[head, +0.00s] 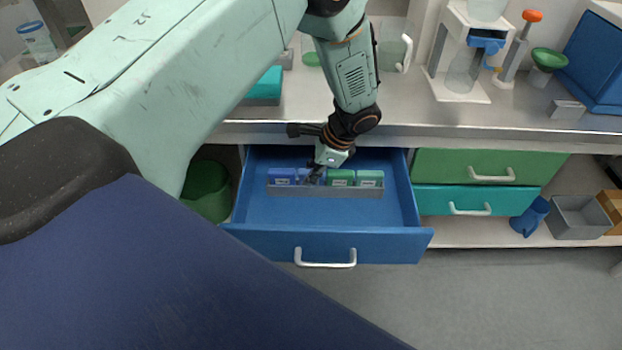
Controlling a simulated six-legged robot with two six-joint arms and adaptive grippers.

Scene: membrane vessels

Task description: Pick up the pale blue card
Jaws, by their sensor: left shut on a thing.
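My left arm reaches down over an open blue drawer (263,212). A grey rack (325,192) in the drawer holds a row of small cards. My left gripper (313,174) is shut on the pale blue card (319,181), second from the left, still in line with the others in the row. The fingers hide part of this card. A darker blue card (282,176) stands to its left. A green card (342,178) and another green card (370,179) stand to its right. My right gripper is not in view.
The drawer front has a white handle (325,262). Shut green (530,160) and teal (515,200) drawers are at right. The steel counter edge (480,130) runs just behind my gripper. A grey bin (580,220) and blue jug (532,214) sit on the low shelf.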

